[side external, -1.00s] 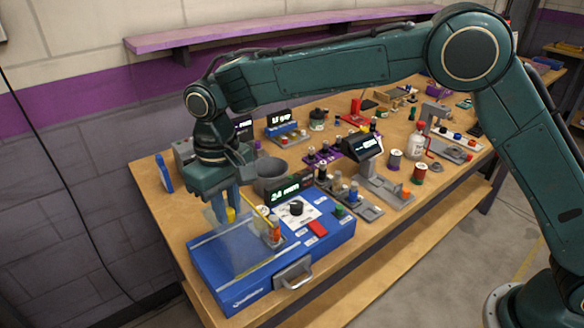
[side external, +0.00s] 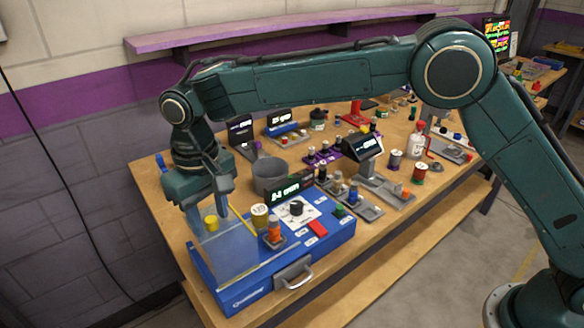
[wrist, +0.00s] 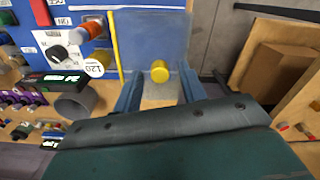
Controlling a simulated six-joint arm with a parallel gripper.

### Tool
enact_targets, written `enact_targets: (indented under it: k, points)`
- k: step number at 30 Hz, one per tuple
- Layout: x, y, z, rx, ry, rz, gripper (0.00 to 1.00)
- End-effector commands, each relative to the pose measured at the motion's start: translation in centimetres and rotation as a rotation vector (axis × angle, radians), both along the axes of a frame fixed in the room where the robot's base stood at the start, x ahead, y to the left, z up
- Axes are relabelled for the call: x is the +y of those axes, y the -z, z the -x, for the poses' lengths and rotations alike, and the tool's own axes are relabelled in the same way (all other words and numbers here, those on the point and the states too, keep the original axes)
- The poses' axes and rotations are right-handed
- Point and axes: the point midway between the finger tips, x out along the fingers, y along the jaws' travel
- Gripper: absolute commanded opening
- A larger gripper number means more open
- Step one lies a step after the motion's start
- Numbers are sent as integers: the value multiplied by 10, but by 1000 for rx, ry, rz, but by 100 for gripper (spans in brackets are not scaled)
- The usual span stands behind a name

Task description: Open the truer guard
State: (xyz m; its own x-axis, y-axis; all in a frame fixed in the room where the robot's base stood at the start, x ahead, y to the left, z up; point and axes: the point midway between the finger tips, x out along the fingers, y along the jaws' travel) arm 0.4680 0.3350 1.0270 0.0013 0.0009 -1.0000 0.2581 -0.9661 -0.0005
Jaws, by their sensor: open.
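The blue truer unit (side external: 247,300) sits at the near left end of the bench. Its clear guard (side external: 232,256) stands raised at a steep angle over the left part of the unit; its exact angle is hard to tell. A yellow knob (side external: 211,223) is on the guard's upper edge, and it also shows in the wrist view (wrist: 160,71). My gripper (side external: 208,212) is open at the knob. In the wrist view, the knob shows between the two blue fingers of my gripper (wrist: 159,88), with a visible gap on each side.
An orange-topped dresser (side external: 274,230) and a cylinder labelled 120 (side external: 259,215) stand right of the guard. A display (side external: 290,188), a black dial (side external: 297,208) and a red button (side external: 317,229) are close by. A grey cup (side external: 270,176) stands behind. The bench's left edge is near.

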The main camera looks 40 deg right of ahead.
Motion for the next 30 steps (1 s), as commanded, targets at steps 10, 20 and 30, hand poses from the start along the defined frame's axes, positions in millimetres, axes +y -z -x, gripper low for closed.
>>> enact_targets:
  k: [10,20,30]
  points:
    - [0,-18,0,-2,0,-1,41]
    - [0,-69,-1,-4,0,-2,41]
    - [0,-117,0,-2,0,-1,41]
